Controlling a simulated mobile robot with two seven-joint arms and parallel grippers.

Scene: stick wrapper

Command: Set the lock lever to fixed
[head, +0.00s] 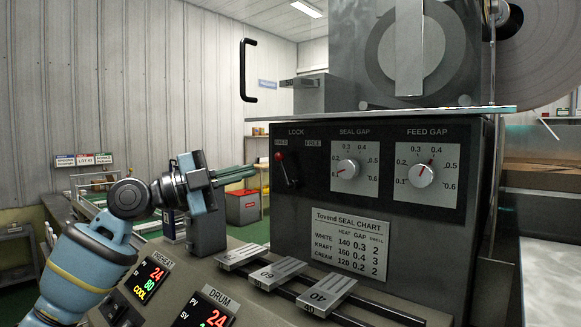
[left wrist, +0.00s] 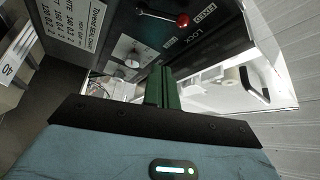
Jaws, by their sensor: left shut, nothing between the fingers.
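The lock lever (head: 285,170) is a short dark lever with a red knob on the left of the dark machine panel, under the LOCK label. It leans up and to the left in the head view. The small labels beside the lever are hard to read in the head view. My left gripper (head: 254,172) has its green fingers shut and empty, pointing right, left of the lever and apart from it. Its fingers also show in the left wrist view (left wrist: 162,72). My right gripper is out of view.
The SEAL GAP dial (head: 347,168) and FEED GAP dial (head: 421,175) are right of the lever, above the seal chart (head: 350,244). Numbered sliders (head: 275,273) and displays lie below. A metal ledge (head: 400,114) juts out above the panel.

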